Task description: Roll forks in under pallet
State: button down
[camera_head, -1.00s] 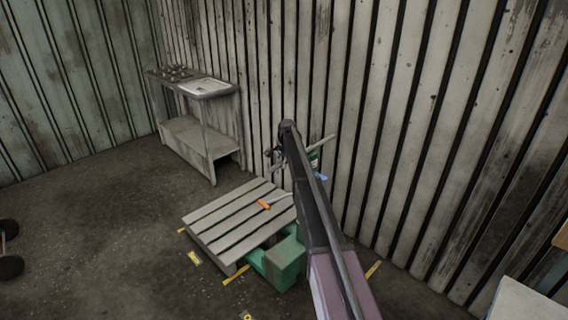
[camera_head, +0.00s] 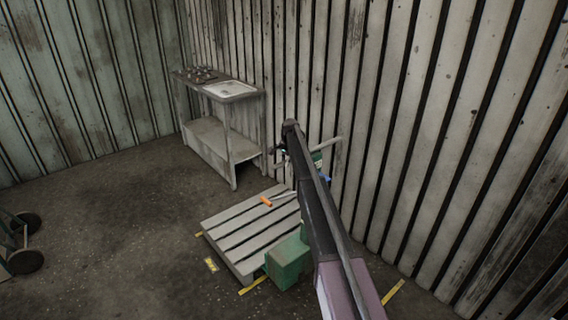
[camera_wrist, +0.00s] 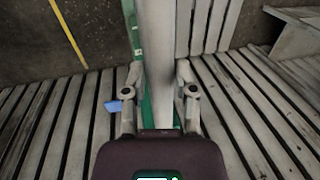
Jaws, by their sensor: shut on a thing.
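The grey slatted pallet (camera_head: 238,232) lies on the floor in the head view. The green pallet truck body (camera_head: 287,262) stands close against its near right side. Only a small bit of green shows at the pallet's edge, and the forks are otherwise hidden. The truck's handle, a pale bar (camera_head: 331,142) with green and blue parts below it, stands up by the wall, partly behind my arm. In the wrist view my gripper (camera_wrist: 160,80) is shut on the handle's pale bar (camera_wrist: 163,35), with a finger on each side. A blue piece (camera_wrist: 114,106) shows beside the left finger.
An orange-handled tool (camera_head: 266,201) lies on the pallet. A metal shelf table (camera_head: 230,90) stands behind it against the ribbed wall (camera_head: 420,130). Yellow floor marks (camera_head: 211,265) surround the pallet. A wheeled cart (camera_head: 22,245) is at the left edge. Floor left of the pallet is clear.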

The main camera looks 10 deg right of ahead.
jog(key=shift+d, duration=0.3)
jog(key=shift+c, duration=2.1)
grip_release()
jog(key=shift+a, duration=0.1)
jog(key=shift+r, duration=0.1)
